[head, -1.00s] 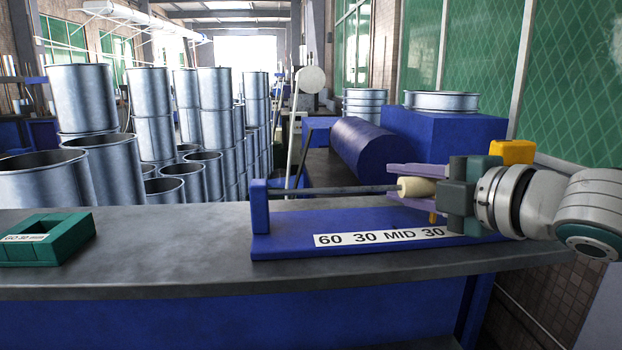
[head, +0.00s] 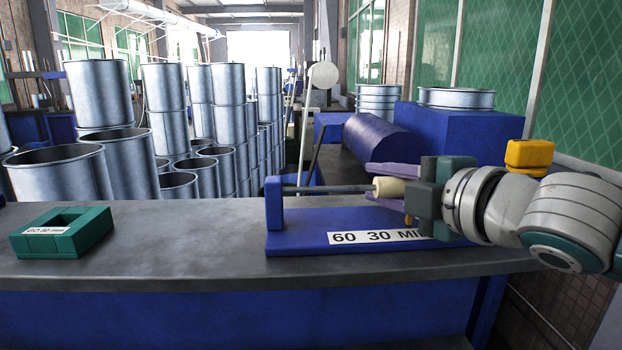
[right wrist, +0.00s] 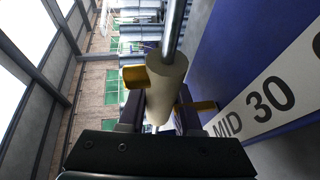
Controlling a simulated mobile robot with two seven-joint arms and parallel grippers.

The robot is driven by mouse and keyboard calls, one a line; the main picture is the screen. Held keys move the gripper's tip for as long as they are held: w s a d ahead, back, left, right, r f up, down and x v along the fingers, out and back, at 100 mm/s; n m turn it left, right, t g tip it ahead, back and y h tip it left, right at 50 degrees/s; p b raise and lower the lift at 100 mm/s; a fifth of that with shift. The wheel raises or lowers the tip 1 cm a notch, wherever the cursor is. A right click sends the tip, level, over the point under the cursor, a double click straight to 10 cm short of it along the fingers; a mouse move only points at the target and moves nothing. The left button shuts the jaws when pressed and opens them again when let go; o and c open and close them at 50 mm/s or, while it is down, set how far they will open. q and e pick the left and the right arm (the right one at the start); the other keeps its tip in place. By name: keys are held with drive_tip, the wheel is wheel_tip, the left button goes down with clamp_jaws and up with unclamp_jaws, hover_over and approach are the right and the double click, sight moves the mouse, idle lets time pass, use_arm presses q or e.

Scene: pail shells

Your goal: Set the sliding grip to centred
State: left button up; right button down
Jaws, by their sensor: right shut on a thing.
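The sliding grip (head: 388,187) is a cream cylinder on a thin metal rod (head: 330,189) above a blue base (head: 300,240). My right gripper (head: 380,186) is shut on the grip, one purple finger on either side. A small orange pointer (head: 408,219) hangs below the grip, above the MID mark of the white scale strip (head: 375,237). In the right wrist view the grip (right wrist: 164,85) is between the fingers, and the pointer (right wrist: 200,106) reaches toward MID. In the head view my gripper hides the right part of the strip. My left gripper is out of view.
A green square frame with a label (head: 62,233) lies on the grey bench (head: 190,240) at left. A blue end post (head: 274,203) holds the rod's left end. Stacked metal pails (head: 170,125) and a blue box (head: 450,130) stand behind. The bench between frame and base is clear.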

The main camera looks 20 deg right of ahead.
drive_tip(key=c, duration=0.9)
unclamp_jaws()
drive_tip(key=r+b, duration=0.1)
hover_over(429, 241)
drive_tip(key=shift+r, duration=0.15)
drive_tip(key=shift+s+d+r, duration=0.1)
drive_tip(key=shift+s+r, duration=0.15)
drive_tip(key=shift+s, duration=0.4)
